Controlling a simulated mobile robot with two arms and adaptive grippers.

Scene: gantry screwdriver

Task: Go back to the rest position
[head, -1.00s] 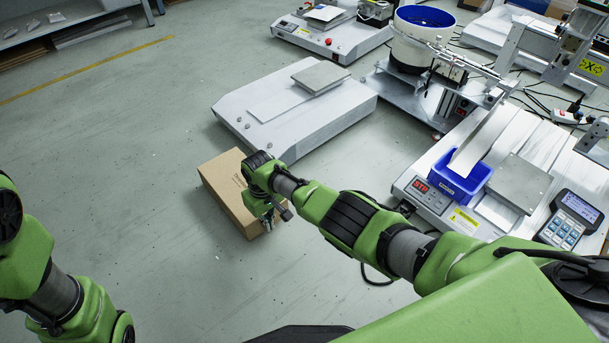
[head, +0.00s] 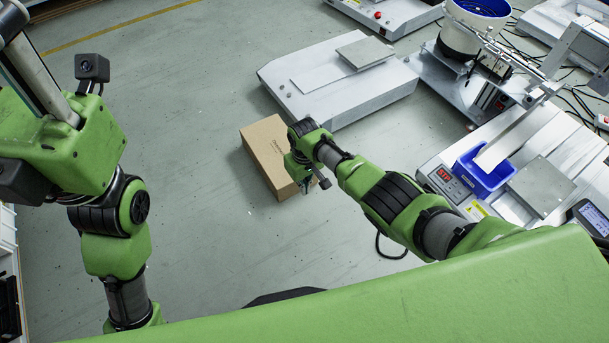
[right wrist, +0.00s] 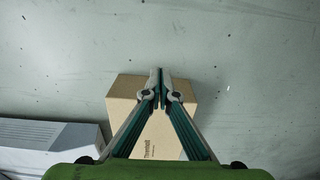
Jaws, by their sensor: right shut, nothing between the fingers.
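My right gripper (head: 306,187) hangs over the right side of a closed cardboard box (head: 263,145) on the floor. In the right wrist view its two fingers meet at the tips (right wrist: 160,74), shut and empty, in front of the box (right wrist: 122,92). I cannot tell how high it is above the box. My left arm stands raised at the left of the head view. Metal parts of its gripper (head: 38,70) show at the upper left edge, but the fingertips are out of frame.
A grey-white machine base (head: 300,95) with a flat plate stands behind the box. At right are a blue bin (head: 484,178) on a workstation, a control box (head: 444,184) and a bowl feeder (head: 462,42). The floor left of the box is clear.

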